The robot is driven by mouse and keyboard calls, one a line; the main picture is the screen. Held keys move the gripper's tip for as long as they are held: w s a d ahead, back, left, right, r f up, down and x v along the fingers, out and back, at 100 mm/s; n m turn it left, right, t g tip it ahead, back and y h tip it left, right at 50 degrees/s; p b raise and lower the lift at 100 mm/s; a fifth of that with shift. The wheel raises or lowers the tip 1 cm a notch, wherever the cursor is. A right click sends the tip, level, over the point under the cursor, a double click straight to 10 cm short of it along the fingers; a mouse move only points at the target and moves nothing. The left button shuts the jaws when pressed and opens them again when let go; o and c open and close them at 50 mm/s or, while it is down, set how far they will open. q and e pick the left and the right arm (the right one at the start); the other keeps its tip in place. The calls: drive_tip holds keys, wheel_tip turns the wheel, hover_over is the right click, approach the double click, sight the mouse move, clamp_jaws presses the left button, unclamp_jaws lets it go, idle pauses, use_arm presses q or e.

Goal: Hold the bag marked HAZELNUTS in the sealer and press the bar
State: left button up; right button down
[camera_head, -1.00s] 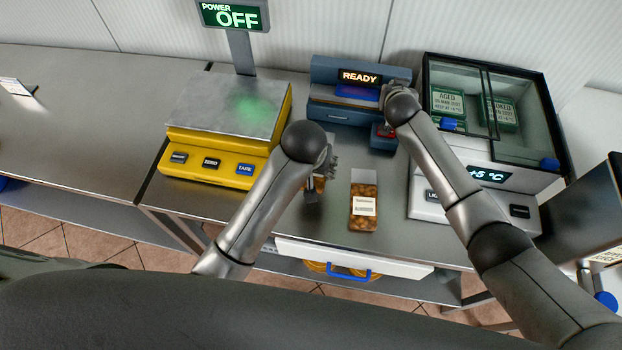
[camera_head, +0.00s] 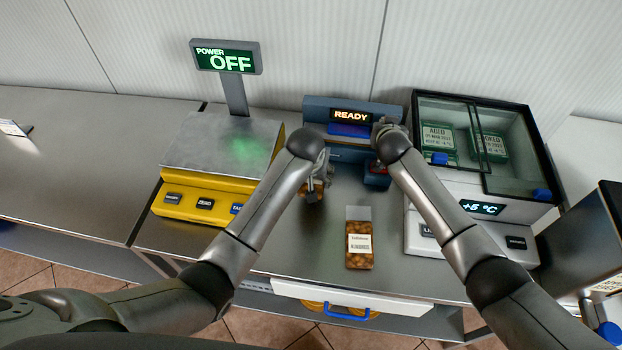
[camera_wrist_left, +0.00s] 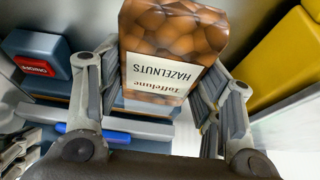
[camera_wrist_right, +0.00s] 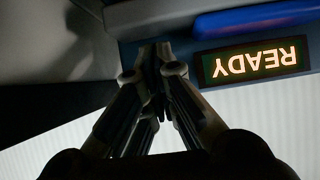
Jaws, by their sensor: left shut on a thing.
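The bag marked HAZELNUTS (camera_wrist_left: 175,45) is clear with brown nuts and a white label, upside down in the left wrist view. My left gripper (camera_head: 318,190) is shut on it and holds it in front of the sealer (camera_head: 315,112). In the head view the arm hides most of this bag. The sealer is blue-grey, its display (camera_head: 351,115) reads READY, and a blue bar (camera_wrist_right: 255,17) shows in the right wrist view. My right gripper (camera_wrist_right: 155,55) has its fingers together, empty, at the sealer's right end. Whether it touches the sealer is unclear.
Another bag of nuts (camera_head: 359,245) lies on the counter in front of the sealer. A yellow scale (camera_head: 200,205) reading OFF stands left, a glass-topped cooler (camera_head: 480,150) right. A blue block with a red part (camera_head: 377,174) sits at the sealer's front right.

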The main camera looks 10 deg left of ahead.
use_arm(q)
drive_tip(key=shift+w+f, duration=0.2)
drive_tip(key=shift+w, duration=2.95)
drive_tip(key=shift+f, duration=0.15)
use_arm(e)
drive_tip(key=shift+f, duration=0.15)
drive_tip(key=shift+f, duration=0.4)
